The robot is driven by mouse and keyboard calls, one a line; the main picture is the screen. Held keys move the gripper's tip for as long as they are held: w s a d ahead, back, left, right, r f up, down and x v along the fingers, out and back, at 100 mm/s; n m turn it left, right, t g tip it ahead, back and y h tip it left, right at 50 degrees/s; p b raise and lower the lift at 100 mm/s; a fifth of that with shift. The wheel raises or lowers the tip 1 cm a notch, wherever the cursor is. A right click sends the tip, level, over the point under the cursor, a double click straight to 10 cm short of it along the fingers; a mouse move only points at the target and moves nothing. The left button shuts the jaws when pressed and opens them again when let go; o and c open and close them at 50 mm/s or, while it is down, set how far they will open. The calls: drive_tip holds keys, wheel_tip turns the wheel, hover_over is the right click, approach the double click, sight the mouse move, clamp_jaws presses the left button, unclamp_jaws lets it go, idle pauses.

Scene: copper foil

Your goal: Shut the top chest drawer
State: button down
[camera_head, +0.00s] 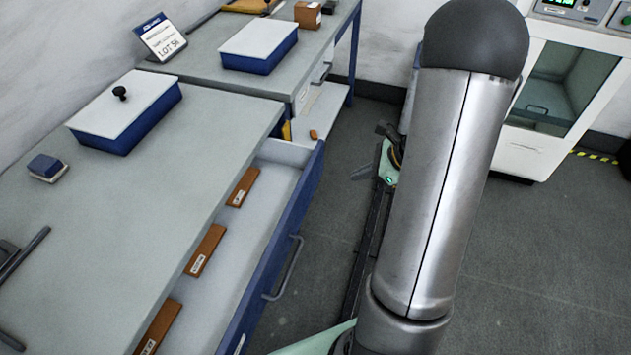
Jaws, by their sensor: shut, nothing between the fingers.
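The top drawer (312,182) of the near chest is pulled well out from under the grey top (140,215). Its front is blue with a grey bar handle (286,272). Inside its pale tray lie several brown labelled blocks (205,250), close to the edge of the top. The drawer's near end runs out of the bottom of the picture. My arm (440,190) stands to the right of the drawer, with floor visible between them. My gripper does not show; the large arm link hides much of what lies behind it.
On the near top are a white-lidded blue box (125,110) and a small blue block (47,167). A farther bench (215,35) holds another box (260,45) and a LOT 56 sign (160,37). A white cabinet (525,160) stands at right. Open floor (535,255) lies right.

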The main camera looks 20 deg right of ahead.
drive_tip(key=shift+m+t, duration=0.4)
drive_tip(key=shift+m, duration=0.2)
drive_tip(key=shift+w+r+x, duration=0.15)
drive_tip(key=shift+w+x, duration=0.1)
drive_tip(key=shift+x, duration=1.9)
drive_tip(key=shift+w+r+x, duration=0.15)
drive_tip(key=shift+w+x, duration=0.05)
drive_tip(key=shift+x, duration=1.95)
drive_tip(key=shift+w+r+x, duration=0.15)
drive_tip(key=shift+w+x, duration=0.1)
drive_tip(key=shift+x, duration=1.95)
drive_tip(key=w+a, duration=0.3)
drive_tip(key=w+a+b, duration=0.1)
drive_tip(key=w+a, duration=0.2)
drive_tip(key=a, duration=0.1)
drive_tip(key=w+a+b, duration=0.1)
drive_tip(key=w+a, duration=0.2)
drive_tip(key=a, duration=0.1)
drive_tip(key=shift+w, duration=0.15)
drive_tip(key=shift+w+a+r, duration=0.1)
drive_tip(key=shift+w+a, duration=0.3)
drive_tip(key=shift+a, duration=0.05)
